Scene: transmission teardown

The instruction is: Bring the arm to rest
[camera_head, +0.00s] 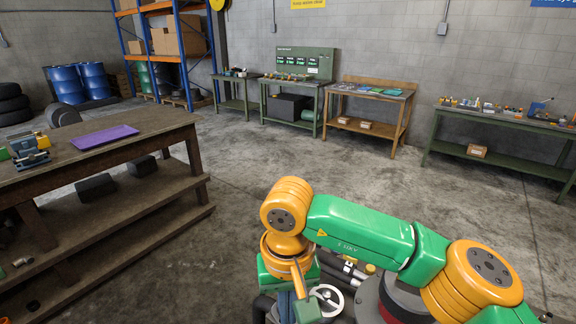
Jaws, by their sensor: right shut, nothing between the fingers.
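My right arm, green and orange, comes in from the lower right and bends down at an orange joint. My right gripper (296,300) hangs below that joint at the bottom edge, shut and empty, partly hidden by the arm's own links. It is over the floor, well apart from the tables. My left arm and gripper are not in view.
A wooden workbench (100,166) stands at the left with a purple tray (104,137) and a blue-grey vise-like device (28,150) on it. Several benches with small parts line the back wall. The concrete floor (245,165) between is clear.

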